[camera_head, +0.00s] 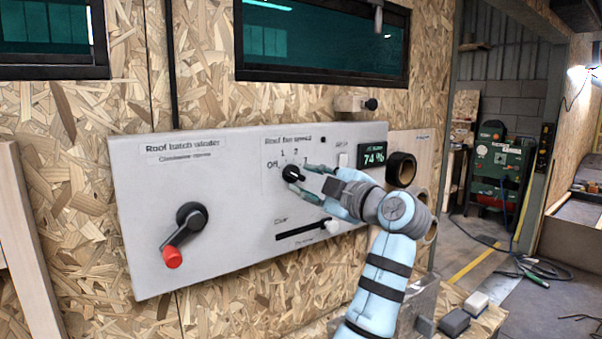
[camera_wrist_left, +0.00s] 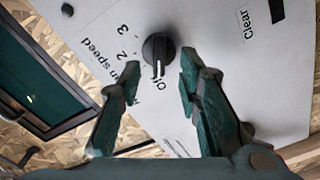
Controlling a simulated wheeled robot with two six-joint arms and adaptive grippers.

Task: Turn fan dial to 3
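The black fan dial (camera_head: 291,173) is on the grey wall panel (camera_head: 235,215) under the "Roof fan speed" label, with Off, 1, 2 and 3 around it. In the left wrist view, the dial (camera_wrist_left: 158,48) has a white pointer line that appears to point toward Off. My left gripper (camera_head: 306,180) is open in front of the dial, its fingertips just to the dial's right in the head view. In the left wrist view, the open fingers (camera_wrist_left: 160,78) point at the dial with a gap on either side. My right gripper is not in view.
A crank with a red knob (camera_head: 173,257) sticks out at the panel's left. A slider (camera_head: 331,227) and a "74 %" display (camera_head: 373,156) are near my left gripper. A wooden peg block (camera_head: 350,103) is above the panel. A window (camera_head: 320,40) is higher up.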

